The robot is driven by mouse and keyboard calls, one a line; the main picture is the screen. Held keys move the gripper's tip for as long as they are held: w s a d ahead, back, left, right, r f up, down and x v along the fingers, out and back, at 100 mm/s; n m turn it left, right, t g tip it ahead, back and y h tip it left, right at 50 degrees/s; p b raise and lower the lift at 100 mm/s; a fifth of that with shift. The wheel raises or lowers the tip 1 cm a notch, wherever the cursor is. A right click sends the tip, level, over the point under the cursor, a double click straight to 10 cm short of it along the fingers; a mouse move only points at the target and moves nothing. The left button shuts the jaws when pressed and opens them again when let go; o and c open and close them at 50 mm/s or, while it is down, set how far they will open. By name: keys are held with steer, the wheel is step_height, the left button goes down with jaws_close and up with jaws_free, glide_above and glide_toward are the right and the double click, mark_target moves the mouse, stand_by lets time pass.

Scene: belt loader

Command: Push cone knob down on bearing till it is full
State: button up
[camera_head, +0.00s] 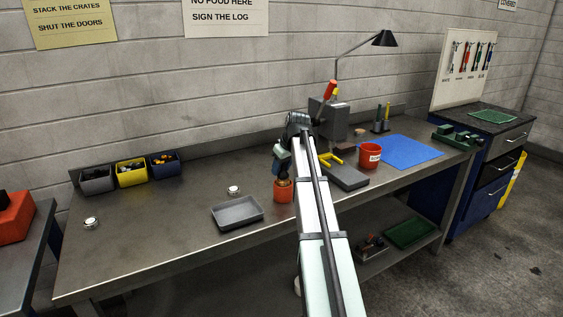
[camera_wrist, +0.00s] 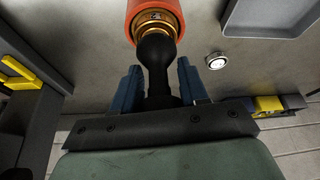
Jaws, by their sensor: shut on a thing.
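The black cone knob (camera_wrist: 157,56) is between the blue fingers of my gripper (camera_wrist: 160,86) in the wrist view, and the gripper is shut on its narrow stem. Beyond the knob is a brass-coloured ring (camera_wrist: 153,16), seemingly the bearing, at the mouth of an orange-red cup (camera_wrist: 176,8). The knob's wide end appears to meet the brass part; how deep it sits I cannot tell. In the head view, my gripper (camera_head: 282,172) is right above the orange cup (camera_head: 283,192), which stands upright near the bench's front edge. The knob is small and dark there.
A grey tray (camera_head: 237,212) and a small round silver-rimmed item (camera_head: 234,190) are left of the cup. A grey block with a yellow handle (camera_head: 345,176), a red bucket (camera_head: 370,156) and a blue mat (camera_head: 410,152) are right. Bins (camera_head: 97,181) stand at the back left.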

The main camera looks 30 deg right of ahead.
steer(key=shift+f, duration=0.45)
steer(key=shift+f, duration=0.8)
stand_by(1.4)
steer(key=shift+r, duration=4.55)
